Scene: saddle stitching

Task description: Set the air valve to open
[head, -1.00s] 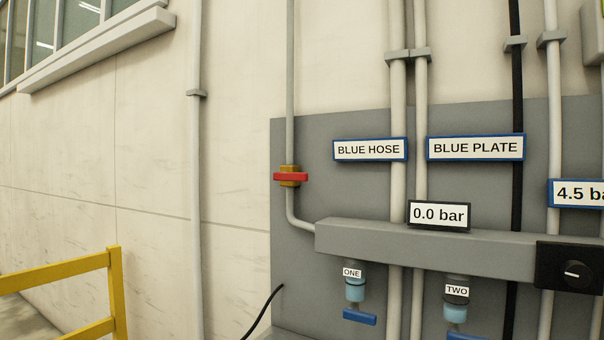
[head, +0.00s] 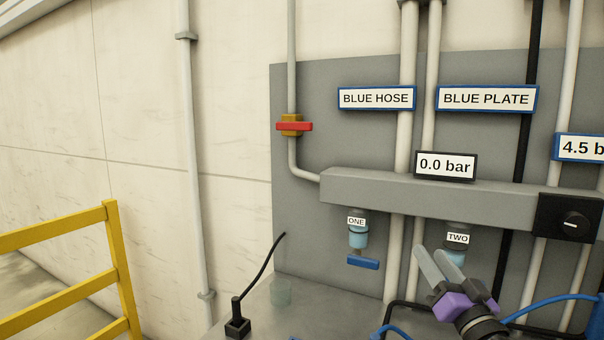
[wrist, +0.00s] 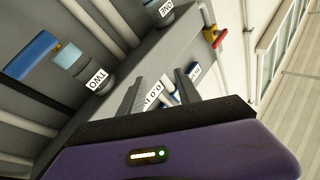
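The air valve has a brass-yellow body with a red bar handle (head: 294,126) and sits on the thin vertical pipe at the left of the grey panel. The handle lies level, across the pipe. In the wrist view the red handle (wrist: 221,38) shows small at the upper right, beyond the fingers. My gripper (head: 438,264) is at the lower right of the head view, in front of outlet TWO, well right of and below the valve. In the wrist view my gripper's fingers (wrist: 160,88) stand apart with nothing held between them.
A grey manifold (head: 420,200) with a "0.0 bar" display (head: 446,165) runs along the panel. Outlets ONE (head: 358,235) and TWO (head: 456,240) hang below it. A black knob (head: 571,218) is at right. A yellow railing (head: 118,255) stands at left.

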